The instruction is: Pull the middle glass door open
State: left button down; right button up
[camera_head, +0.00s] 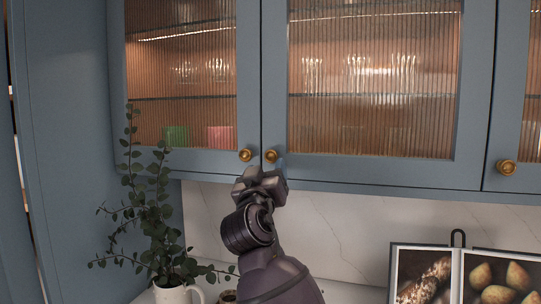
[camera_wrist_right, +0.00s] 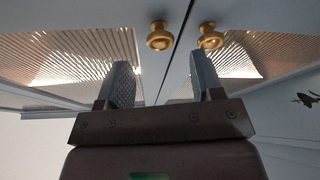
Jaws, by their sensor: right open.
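The middle glass door (camera_head: 472,90) is a blue-grey framed cabinet door with ribbed glass, and it is shut. Its round brass knob (camera_head: 270,156) sits at its lower left corner. My right gripper (camera_head: 264,176) is just below this knob in the head view, open and empty. In the right wrist view the view appears upside down, and my right gripper (camera_wrist_right: 162,80) has its two fingers spread. The middle door's knob (camera_wrist_right: 160,37) lies ahead of the gap between them, apart from the fingers. My left gripper is not in view.
The left glass door's knob (camera_head: 245,155) is close beside the middle one and also shows in the wrist view (camera_wrist_right: 209,37). The right door's knob (camera_head: 507,167) is farther off. A leafy plant (camera_head: 160,235) in a white jug and an open book (camera_head: 465,275) stand below.

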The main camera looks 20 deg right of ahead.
aim_at(271, 159)
jog(key=shift+p+x, duration=0.7)
jog(key=shift+x, duration=1.95)
grip_shut()
